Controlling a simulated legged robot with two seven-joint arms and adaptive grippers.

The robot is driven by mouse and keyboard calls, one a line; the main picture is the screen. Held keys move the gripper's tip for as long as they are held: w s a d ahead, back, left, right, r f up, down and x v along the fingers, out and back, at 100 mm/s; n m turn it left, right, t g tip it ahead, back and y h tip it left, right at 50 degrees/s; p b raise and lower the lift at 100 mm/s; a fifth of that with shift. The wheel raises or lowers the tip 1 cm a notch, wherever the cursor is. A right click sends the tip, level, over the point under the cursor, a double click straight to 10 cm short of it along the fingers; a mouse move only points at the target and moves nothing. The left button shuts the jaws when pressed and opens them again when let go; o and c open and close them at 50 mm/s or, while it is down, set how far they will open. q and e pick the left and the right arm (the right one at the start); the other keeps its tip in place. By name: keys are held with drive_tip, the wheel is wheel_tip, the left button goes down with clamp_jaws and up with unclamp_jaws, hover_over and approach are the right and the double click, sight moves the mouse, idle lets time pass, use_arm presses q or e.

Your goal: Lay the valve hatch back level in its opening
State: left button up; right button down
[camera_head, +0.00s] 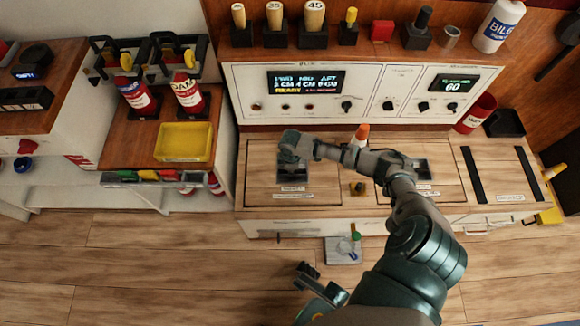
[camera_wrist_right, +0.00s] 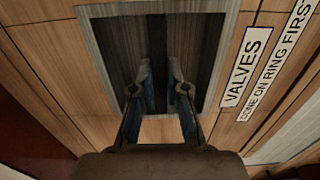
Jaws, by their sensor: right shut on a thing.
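The valve hatch (camera_head: 262,175) is a wooden panel in the left part of the counter top. It has a grey-framed recess and a label (camera_wrist_right: 245,70) reading VALVES. In the head view it looks about flush with the counter, but a small tilt cannot be ruled out. My right gripper (camera_head: 292,160) is over the recess. In the wrist view its fingertips (camera_wrist_right: 160,75) reach into the recess and are shut on the hatch's pull, which is mostly hidden between them. A dark jointed part low in the head view may be my left gripper (camera_head: 310,282); its jaws are unclear.
A second hatch (camera_head: 450,180) lies to the right, partly behind my right arm. A control panel (camera_head: 360,92) rises behind. A yellow tray (camera_head: 183,142) stands on the left bench.

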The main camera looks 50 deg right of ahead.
drive_tip(key=c, duration=1.1)
unclamp_jaws()
wheel_tip(320, 180, up, 12)
drive_tip(key=shift+w, duration=0.1)
